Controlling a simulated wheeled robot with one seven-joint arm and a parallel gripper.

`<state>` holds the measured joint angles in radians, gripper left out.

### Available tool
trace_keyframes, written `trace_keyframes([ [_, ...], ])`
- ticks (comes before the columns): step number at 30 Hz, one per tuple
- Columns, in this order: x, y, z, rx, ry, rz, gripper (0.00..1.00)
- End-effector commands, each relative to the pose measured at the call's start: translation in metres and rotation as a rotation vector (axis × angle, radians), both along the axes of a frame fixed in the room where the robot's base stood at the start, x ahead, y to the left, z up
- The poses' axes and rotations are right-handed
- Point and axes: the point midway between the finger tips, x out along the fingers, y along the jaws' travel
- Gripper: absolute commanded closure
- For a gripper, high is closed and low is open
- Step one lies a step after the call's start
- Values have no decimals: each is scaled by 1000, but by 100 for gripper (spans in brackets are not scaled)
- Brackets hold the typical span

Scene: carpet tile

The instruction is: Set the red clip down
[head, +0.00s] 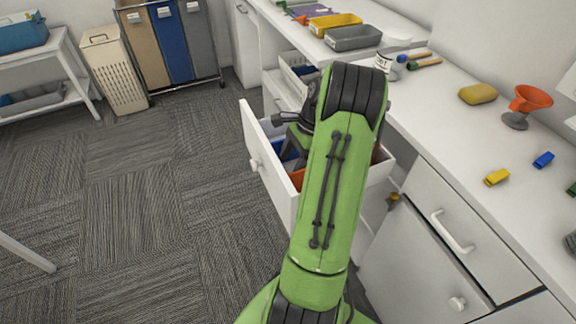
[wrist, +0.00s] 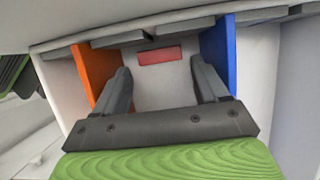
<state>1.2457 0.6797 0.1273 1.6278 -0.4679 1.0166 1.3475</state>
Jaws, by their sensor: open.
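The red clip (wrist: 160,55) lies on the pale floor of the open drawer (head: 262,168), in the compartment between an orange divider (wrist: 98,72) and a blue divider (wrist: 219,52). In the wrist view my gripper (wrist: 163,72) is open, its two dark fingers spread wide with one on each side of the clip's line. The clip appears apart from both fingers, just beyond the tips. In the head view my green arm reaches over the drawer and hides the clip and most of the gripper.
The white counter right of the drawer holds a yellow clip (head: 497,177), a blue clip (head: 543,160), a sponge (head: 478,94) and an orange funnel (head: 529,98). Yellow (head: 335,22) and grey (head: 353,38) trays stand farther back. The carpet left of the drawer is clear.

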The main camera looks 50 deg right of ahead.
Motion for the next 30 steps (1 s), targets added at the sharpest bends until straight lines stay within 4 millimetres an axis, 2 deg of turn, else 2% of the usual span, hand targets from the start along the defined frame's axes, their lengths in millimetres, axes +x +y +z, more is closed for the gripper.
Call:
trace_keyframes([
  [1,-3,-6,21,-4,-2,-4,27],
  [7,-12,-21,65,-1,-1,-2,27],
  [11,-15,-26,76,0,0,-1,27],
  [16,-16,-27,77,1,0,-1,27],
  [19,-7,-16,85,-24,-4,52,27],
  [20,0,-7,93,-47,-9,97,27],
  [22,21,28,118,-123,-28,256,27],
  [23,29,47,129,-162,-40,341,27],
  [25,42,99,157,-263,-75,564,27],
  [28,39,175,191,-421,-147,897,27],
  [30,24,222,206,-528,-209,1125,27],
])
